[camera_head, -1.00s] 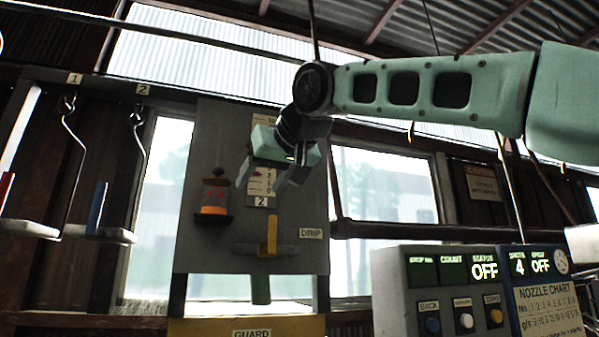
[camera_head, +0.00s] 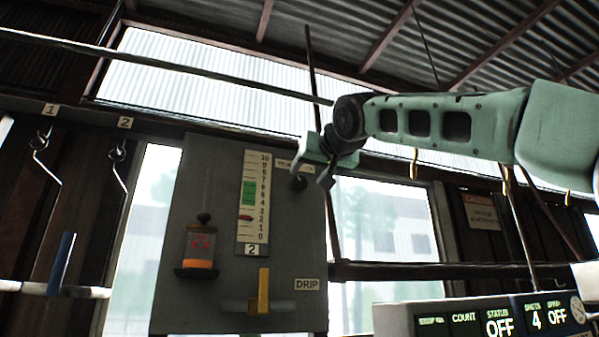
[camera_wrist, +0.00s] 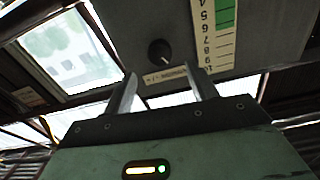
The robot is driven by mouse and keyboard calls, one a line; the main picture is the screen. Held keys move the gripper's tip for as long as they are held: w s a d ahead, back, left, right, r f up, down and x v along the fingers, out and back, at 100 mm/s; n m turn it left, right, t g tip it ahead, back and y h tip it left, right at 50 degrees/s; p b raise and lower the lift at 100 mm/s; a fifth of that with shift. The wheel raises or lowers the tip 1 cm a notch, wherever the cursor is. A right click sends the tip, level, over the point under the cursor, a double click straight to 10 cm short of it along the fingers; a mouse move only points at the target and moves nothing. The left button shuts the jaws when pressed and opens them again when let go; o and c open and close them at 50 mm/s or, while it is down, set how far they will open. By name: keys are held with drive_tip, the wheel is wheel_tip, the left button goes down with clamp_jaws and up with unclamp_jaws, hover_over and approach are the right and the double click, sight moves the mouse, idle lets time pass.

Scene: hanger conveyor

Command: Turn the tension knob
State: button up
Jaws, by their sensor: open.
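The tension knob (camera_head: 299,183) is a small dark round knob on the grey panel (camera_head: 215,290), under a label whose text is partly covered. In the wrist view the knob (camera_wrist: 160,51) shows a pale pointer line and lies beyond and between my fingers. My gripper (camera_head: 322,168) is beside the panel's upper right, close to the knob. In the wrist view my gripper (camera_wrist: 160,88) is open and empty, its fingers apart from the knob. The tension scale (camera_head: 254,200), numbered 0 to 10, has a green band and a red pointer (camera_head: 246,217) below it, near 3.
A jar with orange contents (camera_head: 202,247) and a yellow lever (camera_head: 263,290) sit lower on the panel. Hangers (camera_head: 120,165) hang at the left. A control box (camera_head: 480,318) stands at lower right. A rail (camera_head: 180,65) runs overhead.

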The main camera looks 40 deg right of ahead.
sight(301, 181)
drive_tip(key=p+x, duration=0.2)
drive_tip(key=x, duration=0.6)
drive_tip(key=shift+w+p, duration=0.15)
drive_tip(key=shift+p, duration=0.2)
drive_tip(key=c, duration=1)
